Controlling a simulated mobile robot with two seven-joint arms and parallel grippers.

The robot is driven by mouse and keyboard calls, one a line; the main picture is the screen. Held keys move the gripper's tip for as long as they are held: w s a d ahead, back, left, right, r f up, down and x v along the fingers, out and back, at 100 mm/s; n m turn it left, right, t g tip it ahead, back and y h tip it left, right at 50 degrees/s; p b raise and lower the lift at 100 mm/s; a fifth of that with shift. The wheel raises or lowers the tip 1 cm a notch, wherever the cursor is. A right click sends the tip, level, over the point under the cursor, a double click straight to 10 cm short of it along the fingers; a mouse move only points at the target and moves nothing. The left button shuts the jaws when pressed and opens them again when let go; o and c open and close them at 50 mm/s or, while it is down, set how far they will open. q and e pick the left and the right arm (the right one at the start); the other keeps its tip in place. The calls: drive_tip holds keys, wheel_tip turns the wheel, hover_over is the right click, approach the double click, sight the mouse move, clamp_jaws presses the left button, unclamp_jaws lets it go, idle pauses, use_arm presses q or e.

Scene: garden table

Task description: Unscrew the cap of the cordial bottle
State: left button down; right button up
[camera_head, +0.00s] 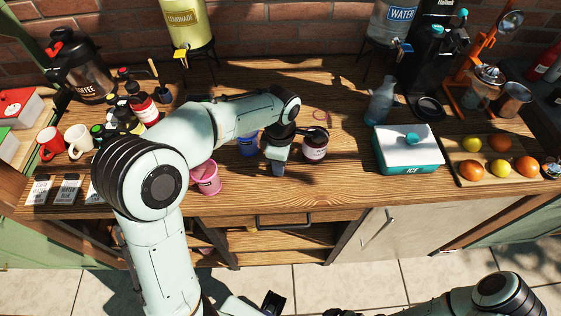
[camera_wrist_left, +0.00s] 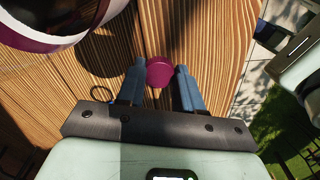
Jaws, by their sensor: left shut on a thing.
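My left gripper (camera_head: 279,168) reaches down over the middle of the table. In the left wrist view its blue fingers (camera_wrist_left: 159,88) are shut on a round magenta cap (camera_wrist_left: 159,70). The cap is apart from the bottle, with bare wood around it in that view; the gripper hides it in the head view. The dark cordial bottle (camera_head: 314,149) with a pale label stands upright just right of the gripper. Its magenta and white side also fills the upper left of the left wrist view (camera_wrist_left: 50,38). My right arm shows at the bottom right; its fingers cannot be made out.
A pink cup (camera_head: 206,179) and a blue cup (camera_head: 248,146) stand left of the gripper. The ice box (camera_head: 408,168), a clear bottle (camera_head: 381,101) and a fruit board (camera_head: 462,182) are to the right. Bare wood lies behind the bottle and in front of it.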

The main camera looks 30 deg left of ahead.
use_arm(q)
drive_tip(key=shift+f, duration=0.2)
drive_tip(key=shift+f, duration=0.15)
drive_tip(key=c, duration=0.7)
unclamp_jaws()
drive_tip(key=shift+c, duration=0.2)
use_arm(e)
drive_tip(key=shift+s+f, duration=0.1)
drive_tip(key=shift+f, duration=0.05)
use_arm(q)
drive_tip(key=shift+r, duration=0.45)
wheel_tip(320, 180, up, 12)
drive_tip(key=p, duration=0.1)
drive_tip(key=shift+f+p, duration=0.2)
drive_tip(key=shift+p, duration=0.2)
use_arm(e)
drive_tip(key=shift+w+r, duration=0.4)
drive_tip(key=shift+r, duration=0.25)
drive_tip(key=shift+w+r, duration=0.35)
drive_tip(key=shift+r, duration=0.25)
